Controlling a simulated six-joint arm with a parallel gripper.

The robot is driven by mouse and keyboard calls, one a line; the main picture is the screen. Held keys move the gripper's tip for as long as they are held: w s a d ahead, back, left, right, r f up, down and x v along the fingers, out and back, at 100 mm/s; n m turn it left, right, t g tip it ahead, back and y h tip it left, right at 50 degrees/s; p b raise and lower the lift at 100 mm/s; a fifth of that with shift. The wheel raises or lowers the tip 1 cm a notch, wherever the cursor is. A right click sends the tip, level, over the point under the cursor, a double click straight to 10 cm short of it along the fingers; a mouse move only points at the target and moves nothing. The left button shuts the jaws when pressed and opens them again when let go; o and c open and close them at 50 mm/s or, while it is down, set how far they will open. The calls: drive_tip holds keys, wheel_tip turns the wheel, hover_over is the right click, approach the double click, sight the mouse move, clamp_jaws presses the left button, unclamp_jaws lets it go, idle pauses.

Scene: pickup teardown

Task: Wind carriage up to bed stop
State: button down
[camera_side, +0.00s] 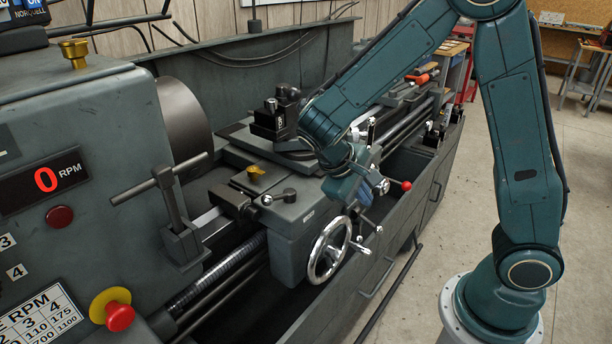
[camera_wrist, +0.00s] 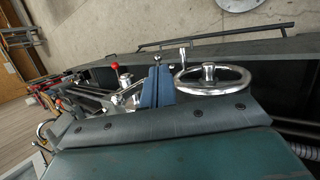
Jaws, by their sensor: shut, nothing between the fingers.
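The carriage (camera_side: 300,225) sits on the lathe bed with its chrome handwheel (camera_side: 328,250) on the front apron. The handwheel also shows in the wrist view (camera_wrist: 212,88), with a crank handle (camera_wrist: 182,55) on its rim. A dark block with a T-bar (camera_side: 182,243), which looks like the bed stop, stands left of the carriage near the headstock. A short stretch of bare bed shows between them. My gripper (camera_side: 364,196) is above and right of the handwheel. Its blue fingers (camera_wrist: 156,90) are together and empty, beside the wheel and apart from the crank handle.
A red-knobbed lever (camera_side: 406,185) stands close to the right of my gripper. The tool post (camera_side: 275,118) stands on the carriage behind it. The headstock (camera_side: 80,170) and chuck (camera_side: 183,118) fill the left. The display reads 0 RPM. Open floor lies in front.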

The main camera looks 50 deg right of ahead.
drive_tip(key=w+d+r+m+t+y, duration=0.1)
drive_tip(key=d+r+m+y, duration=0.25)
drive_tip(key=m, duration=0.55)
drive_tip(key=w+d+r+m+t+y, duration=0.1)
drive_tip(key=d+r+m+t+y, duration=0.1)
drive_tip(key=d+m, duration=0.5)
drive_tip(key=shift+m+g, duration=0.3)
drive_tip(key=shift+m, duration=0.5)
drive_tip(key=shift+w+a+f, duration=0.1)
drive_tip(key=shift+a+f, duration=0.3)
drive_tip(key=shift+f, duration=0.45)
drive_tip(key=shift+a+f, duration=0.4)
drive_tip(key=shift+f, duration=0.5)
drive_tip(key=shift+w+a+f, duration=0.1)
drive_tip(key=shift+a+f, duration=0.3)
drive_tip(key=shift+f, duration=0.45)
drive_tip(key=shift+f, duration=0.1)
drive_tip(key=f, duration=1.3)
drive_tip(key=d+f, duration=0.1)
drive_tip(key=f, duration=0.5)
drive_tip(key=shift+s+f, duration=0.3)
drive_tip(key=shift+s, duration=0.05)
